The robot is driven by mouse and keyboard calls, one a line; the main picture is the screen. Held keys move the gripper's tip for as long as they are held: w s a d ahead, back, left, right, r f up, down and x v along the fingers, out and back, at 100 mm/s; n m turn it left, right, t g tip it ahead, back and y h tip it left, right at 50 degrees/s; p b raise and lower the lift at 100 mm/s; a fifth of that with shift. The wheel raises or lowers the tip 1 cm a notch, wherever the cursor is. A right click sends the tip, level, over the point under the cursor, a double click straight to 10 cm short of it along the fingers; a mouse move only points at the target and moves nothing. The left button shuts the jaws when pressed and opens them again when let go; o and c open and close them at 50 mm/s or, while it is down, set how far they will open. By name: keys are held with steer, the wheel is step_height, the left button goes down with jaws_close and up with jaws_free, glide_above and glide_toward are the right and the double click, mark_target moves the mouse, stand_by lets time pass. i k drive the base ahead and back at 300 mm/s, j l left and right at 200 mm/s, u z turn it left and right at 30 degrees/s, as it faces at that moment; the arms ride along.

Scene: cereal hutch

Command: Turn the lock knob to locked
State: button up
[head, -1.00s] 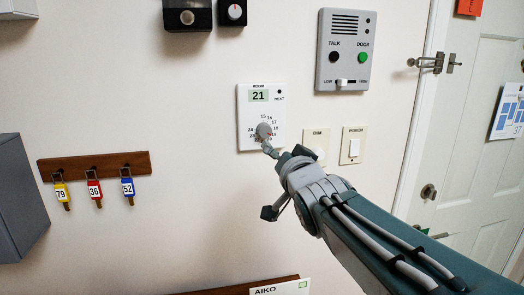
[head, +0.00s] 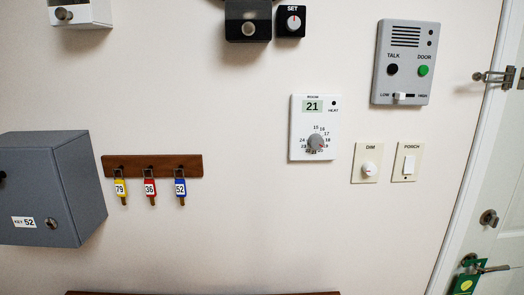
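A round metal lock knob (head: 489,217) is on the white door (head: 508,185) at the right edge of the head view. It is small, and I cannot tell which way its turn piece points. Below it is a lever door handle (head: 490,268) with a green hanger (head: 467,284) on it. My gripper is not in the head view, so its place and state do not show.
A metal latch (head: 494,77) sits across the door's edge. The intercom (head: 405,62), a porch switch (head: 404,162), a dim knob (head: 367,170) and a thermostat (head: 315,128) are on the wall. Tagged keys hang on a wooden rack (head: 164,162) beside a grey key box (head: 52,187).

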mark_target(493, 221)
steer(key=k+l+z, duration=0.15)
steer(key=k+z, duration=0.3)
steer(key=k, duration=0.2)
steer(key=j+z, duration=0.1)
steer(key=z, duration=0.4)
steer(key=i+j+z, duration=0.1)
steer(key=z, duration=0.35)
steer(key=j+z, duration=0.2)
steer(key=z, duration=0.3)
steer(key=j, duration=0.45)
steer(key=k+j+z, duration=0.1)
steer(key=j, duration=0.35)
steer(key=i+l, duration=0.1)
steer(key=l, duration=0.25)
steer(key=i+l, duration=0.15)
steer(key=l, duration=0.2)
steer(key=i+l+u, duration=0.1)
steer(key=l, duration=0.25)
steer(key=i+l+u, duration=0.15)
steer(key=i+l, duration=0.65)
steer(key=l, duration=0.15)
steer(key=i+j, duration=0.2)
steer(key=i+j+u, duration=0.1)
steer(key=i, duration=0.3)
